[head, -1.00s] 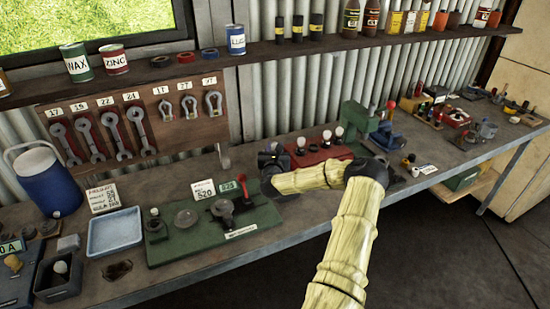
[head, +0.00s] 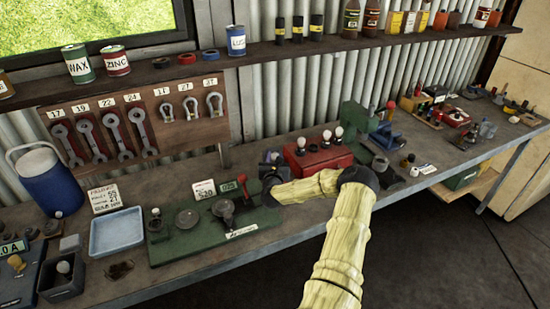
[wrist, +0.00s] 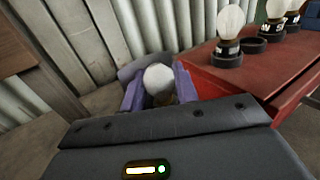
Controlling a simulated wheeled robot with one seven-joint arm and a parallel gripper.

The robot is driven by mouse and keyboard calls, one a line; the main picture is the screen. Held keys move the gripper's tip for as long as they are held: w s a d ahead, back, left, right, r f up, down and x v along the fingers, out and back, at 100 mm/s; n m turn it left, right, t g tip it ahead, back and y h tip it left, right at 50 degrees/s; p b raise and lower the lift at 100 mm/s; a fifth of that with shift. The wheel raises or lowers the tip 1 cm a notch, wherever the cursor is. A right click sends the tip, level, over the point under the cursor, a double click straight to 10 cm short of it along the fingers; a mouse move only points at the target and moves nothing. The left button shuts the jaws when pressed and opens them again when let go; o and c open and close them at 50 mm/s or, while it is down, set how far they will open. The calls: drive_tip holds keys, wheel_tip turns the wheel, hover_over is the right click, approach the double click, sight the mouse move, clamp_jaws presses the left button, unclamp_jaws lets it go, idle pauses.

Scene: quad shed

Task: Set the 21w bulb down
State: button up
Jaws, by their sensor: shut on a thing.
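My gripper (head: 270,159) is low over the bench, just left of the red bulb stand (head: 325,158). In the wrist view its purple fingers (wrist: 160,94) are shut around a bulb with a round white globe (wrist: 160,79). The bulb's base is mostly hidden between the fingers, and I cannot read any wattage on it. The red stand (wrist: 225,75) is close to the right of the fingers. It carries white bulbs (wrist: 230,22) in black ring holders, and one black ring (wrist: 253,45) is empty.
A green board (head: 200,245) with round plates and a red-handled lever lies left of my gripper. A pale blue tray (head: 117,250) is farther left. A green machine (head: 358,125) stands right of the red stand. The corrugated wall is close behind.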

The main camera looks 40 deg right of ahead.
drive_tip(key=shift+f, duration=0.15)
drive_tip(key=o, duration=0.7)
drive_tip(key=shift+r, duration=0.2)
drive_tip(key=shift+s+a+f, duration=0.1)
drive_tip(key=shift+s+a, duration=0.25)
drive_tip(key=shift+s, duration=0.05)
drive_tip(key=b+v, duration=0.3)
drive_tip(key=v, duration=0.8)
